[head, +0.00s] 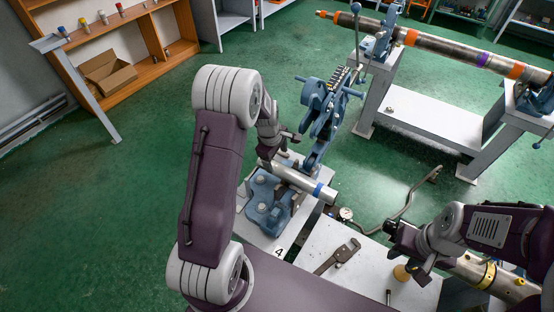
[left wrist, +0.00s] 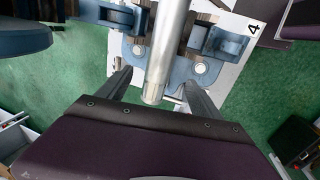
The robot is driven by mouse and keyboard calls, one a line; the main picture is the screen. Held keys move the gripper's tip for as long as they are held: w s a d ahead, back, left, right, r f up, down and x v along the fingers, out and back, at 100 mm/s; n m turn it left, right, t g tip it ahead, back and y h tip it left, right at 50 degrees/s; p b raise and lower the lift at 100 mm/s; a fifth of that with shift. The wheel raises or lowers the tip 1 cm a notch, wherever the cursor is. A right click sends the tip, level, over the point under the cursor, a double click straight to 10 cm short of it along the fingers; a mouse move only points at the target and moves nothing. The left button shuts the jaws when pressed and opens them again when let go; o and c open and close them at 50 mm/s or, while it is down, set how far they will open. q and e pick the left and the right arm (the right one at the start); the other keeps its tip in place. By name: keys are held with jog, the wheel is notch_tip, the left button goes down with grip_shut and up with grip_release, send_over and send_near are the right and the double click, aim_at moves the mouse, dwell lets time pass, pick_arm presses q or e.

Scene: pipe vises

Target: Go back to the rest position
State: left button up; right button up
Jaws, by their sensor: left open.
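My left gripper (head: 280,146) is by the near end of a short steel pipe with a blue band (head: 300,181). In the left wrist view, the left gripper (left wrist: 158,80) has its fingers spread, one on each side of the pipe's end (left wrist: 157,92). The pipe lies across a blue vise (head: 262,208) on a white stand marked 4. My right gripper (head: 408,262) is at the right, over a white table, beside a small tan object (head: 402,272). Its fingers are too small and dark to read.
A blue chain-type vise (head: 325,108) stands behind the pipe. A pipe wrench (head: 338,256) lies on the white table (head: 365,275). A long banded pipe (head: 450,48) rests on stands at the back right. Green floor is open at the left, before wooden shelves (head: 150,75).

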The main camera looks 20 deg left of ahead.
dwell(0.6)
pick_arm(q)
jog(key=s+d+r+m+b, duration=0.4)
jog(key=s+d+r+m, duration=0.1)
jog(key=s+d, duration=0.15)
jog(key=s+f+m+g, duration=0.1)
jog(key=s+f+m, duration=0.1)
jog(key=s+m, duration=0.9)
jog(key=shift+s+d+f, duration=0.35)
jog(key=shift+s, duration=0.75)
jog(key=shift+s, duration=0.15)
